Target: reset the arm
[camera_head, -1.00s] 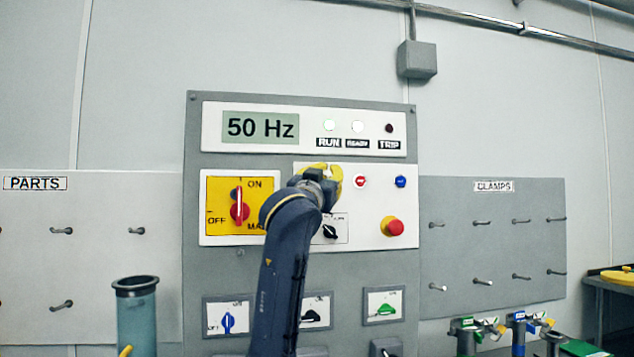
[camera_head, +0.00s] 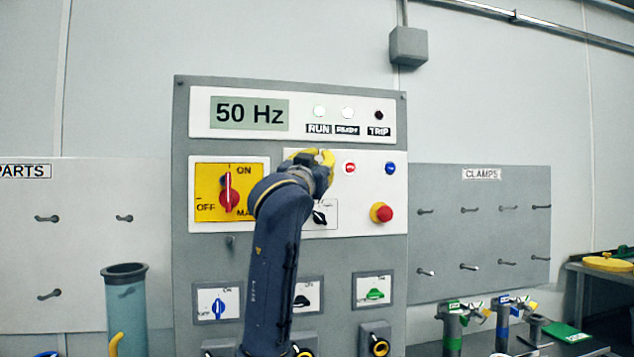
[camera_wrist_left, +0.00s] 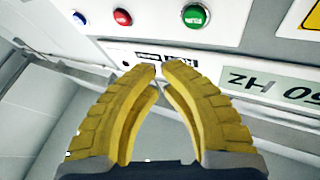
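My left gripper (camera_head: 325,154) is in front of the control panel (camera_head: 180,160), just left of a red button (camera_head: 350,168). Its yellow fingers converge in the left wrist view (camera_wrist_left: 161,66), with tips almost together and nothing held between them. That view shows a green button (camera_wrist_left: 195,15) beyond the fingertips, apart from them in the picture; any contact cannot be made out. The green button is hidden behind the gripper in the head view. My right gripper is in neither view.
The panel display (camera_head: 249,112) reads 50 Hz. A red emergency knob (camera_head: 382,212) and a red rotary switch (camera_head: 229,194) protrude from the panel. A teal cylinder (camera_head: 126,310) stands left; clamps (camera_head: 452,325) stand right. Pegboards flank the panel.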

